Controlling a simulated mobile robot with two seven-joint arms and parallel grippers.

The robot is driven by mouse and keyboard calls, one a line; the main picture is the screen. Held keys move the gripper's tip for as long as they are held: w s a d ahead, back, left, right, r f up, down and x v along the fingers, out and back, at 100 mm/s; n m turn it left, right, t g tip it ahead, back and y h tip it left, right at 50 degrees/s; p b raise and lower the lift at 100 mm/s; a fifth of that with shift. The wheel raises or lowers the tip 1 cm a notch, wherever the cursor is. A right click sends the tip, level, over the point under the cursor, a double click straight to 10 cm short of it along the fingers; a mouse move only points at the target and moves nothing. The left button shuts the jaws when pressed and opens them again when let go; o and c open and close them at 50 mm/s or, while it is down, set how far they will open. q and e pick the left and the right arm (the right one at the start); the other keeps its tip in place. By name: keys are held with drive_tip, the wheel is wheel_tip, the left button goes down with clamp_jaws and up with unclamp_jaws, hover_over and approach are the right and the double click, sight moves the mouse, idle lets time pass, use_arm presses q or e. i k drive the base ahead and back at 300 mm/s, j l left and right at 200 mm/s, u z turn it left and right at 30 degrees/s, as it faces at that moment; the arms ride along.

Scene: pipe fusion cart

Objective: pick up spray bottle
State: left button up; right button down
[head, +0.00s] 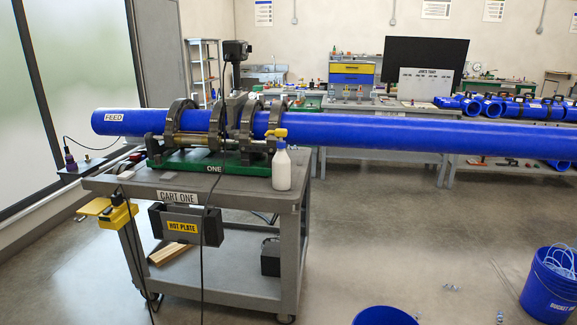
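A white spray bottle (281,168) with a yellow spray head stands upright on the right front part of the grey cart top, in front of the long blue pipe and beside the green base of the pipe clamp. Its whole front side shows. Neither of my grippers appears in the head view.
The grey cart (245,186) carries the clamp machine (217,125) and the long blue pipe (410,130), which reaches far right. A hot plate case (183,224) and a yellow tool (108,212) hang at the cart's front. Blue buckets (551,288) stand on the floor at right; floor between is mostly clear.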

sight(281, 163)
drive_tip(key=i+j+z, duration=0.25)
drive_tip(key=i+j, duration=0.15)
drive_tip(key=i+j+z, duration=0.2)
drive_tip(key=j, duration=0.4)
drive_tip(key=i, duration=0.1)
